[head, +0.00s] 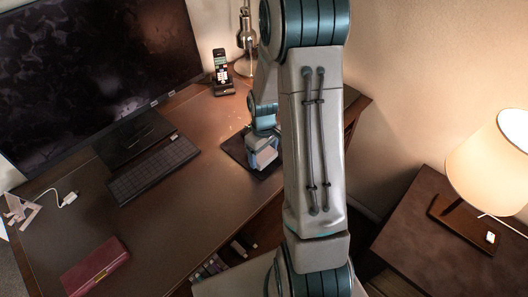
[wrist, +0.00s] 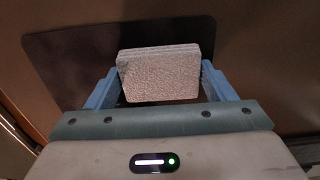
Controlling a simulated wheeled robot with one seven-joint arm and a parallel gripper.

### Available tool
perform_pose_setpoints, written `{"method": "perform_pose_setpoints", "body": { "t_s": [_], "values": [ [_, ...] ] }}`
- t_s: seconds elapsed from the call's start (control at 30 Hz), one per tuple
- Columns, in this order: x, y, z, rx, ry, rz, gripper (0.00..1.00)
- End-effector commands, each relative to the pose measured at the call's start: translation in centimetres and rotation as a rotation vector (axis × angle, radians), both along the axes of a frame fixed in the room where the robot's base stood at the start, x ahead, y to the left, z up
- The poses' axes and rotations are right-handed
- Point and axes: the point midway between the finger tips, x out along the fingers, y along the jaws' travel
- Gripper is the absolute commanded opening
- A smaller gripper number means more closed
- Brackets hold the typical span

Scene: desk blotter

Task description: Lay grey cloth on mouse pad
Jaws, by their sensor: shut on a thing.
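The grey cloth (wrist: 160,76) is a folded, textured light-grey block in the wrist view. My gripper (wrist: 160,84) is shut on it, with a blue finger at each side. The mouse pad (wrist: 70,60) is a dark flat rectangle with rounded corners behind and below the cloth. The mouse pad (head: 234,149) also shows in the head view on the desk, right of the keyboard. There my gripper (head: 264,157) is over the pad, and my arm hides part of this area. I cannot tell whether the cloth touches the pad.
On the desk (head: 190,215) are a keyboard (head: 152,168), a large monitor (head: 100,65), a phone in a stand (head: 221,70), a lamp (head: 247,50) and a red book (head: 96,267). An open drawer (head: 215,268) is at the front. A lit lamp (head: 495,160) stands on the side table at right.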

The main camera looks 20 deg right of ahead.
Motion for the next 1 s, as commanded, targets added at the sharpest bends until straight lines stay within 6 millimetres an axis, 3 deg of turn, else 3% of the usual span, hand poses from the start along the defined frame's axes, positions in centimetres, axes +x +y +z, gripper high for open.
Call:
{"method": "perform_pose_setpoints", "body": {
  "t_s": [0.4,0.43,0.5,0.8,1.0],
  "values": [
    [0.0,0.0,-0.6,0.000,0.000,0.000,0.55],
    [0.0,0.0,-0.5,0.000,0.000,0.000,0.85],
    [0.0,0.0,-0.4,0.000,0.000,0.000,0.98],
    [0.0,0.0,-0.3,0.000,0.000,0.000,0.98],
    [0.1,-0.1,1.7,-0.001,-0.005,-0.001,0.98]
  ]
}}
